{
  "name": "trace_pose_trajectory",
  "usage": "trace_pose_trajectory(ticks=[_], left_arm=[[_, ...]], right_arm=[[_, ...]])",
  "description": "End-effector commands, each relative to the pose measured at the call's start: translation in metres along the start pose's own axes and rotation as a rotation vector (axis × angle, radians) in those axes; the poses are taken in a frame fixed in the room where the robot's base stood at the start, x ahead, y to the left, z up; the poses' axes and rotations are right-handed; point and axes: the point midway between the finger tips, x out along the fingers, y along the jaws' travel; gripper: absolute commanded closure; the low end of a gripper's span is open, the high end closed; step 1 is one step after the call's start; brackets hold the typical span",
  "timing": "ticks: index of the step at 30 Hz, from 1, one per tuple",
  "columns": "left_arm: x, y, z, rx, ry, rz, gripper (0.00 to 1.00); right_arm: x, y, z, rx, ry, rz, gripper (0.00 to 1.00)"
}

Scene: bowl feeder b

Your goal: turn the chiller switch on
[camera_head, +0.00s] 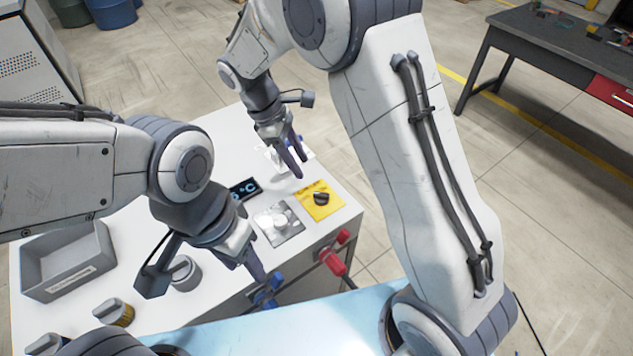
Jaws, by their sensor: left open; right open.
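A black rotary switch (321,198) sits on a yellow plate (314,208) on the white cabinet top. A pale round knob (280,222) sits on a grey plate (291,235) to its left. I cannot read which of them is labelled as the chiller switch. A dark display (244,190) showing °C is partly hidden by my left arm. My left gripper (252,268) is open and empty, over the cabinet's front edge, left of and nearer than the grey plate. My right gripper (298,165) is open, above the cabinet's back part, behind the yellow plate, apart from both knobs.
The white cabinet top (215,318) also holds a grey bin (68,262) and several knobbed canisters, one grey (186,275), one yellowish (115,313). Red (333,262) and blue (268,291) valve handles stick out of the cabinet's front. A dark workbench (545,45) stands far right.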

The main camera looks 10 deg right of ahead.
Motion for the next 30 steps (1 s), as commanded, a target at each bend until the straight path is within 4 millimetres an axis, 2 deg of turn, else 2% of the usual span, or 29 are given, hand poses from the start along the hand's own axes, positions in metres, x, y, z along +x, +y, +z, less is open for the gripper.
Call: trace_pose_trajectory(ticks=[5, 15, 19, 24, 30], left_arm=[[-0.003, 0.0, 0.0, 0.0, 0.0, 0.0, 0.5], [-0.016, 0.001, -0.001, -0.001, 0.0, 0.0, 0.5], [-0.019, 0.001, -0.001, -0.001, 0.0, 0.0, 0.5], [-0.021, 0.002, -0.001, -0.001, 0.0, 0.0, 0.5], [-0.02, 0.002, -0.001, -0.001, 0.0, 0.0, 0.5]], right_arm=[[0.015, 0.008, 0.001, -0.015, -0.018, -0.004, 0.53], [0.076, 0.006, 0.003, -0.012, -0.018, -0.006, 0.53], [0.095, 0.007, 0.003, -0.012, -0.016, -0.004, 0.53], [0.107, 0.007, 0.002, -0.011, -0.014, -0.003, 0.53], [0.11, 0.007, 0.002, -0.011, -0.013, -0.002, 0.53]])
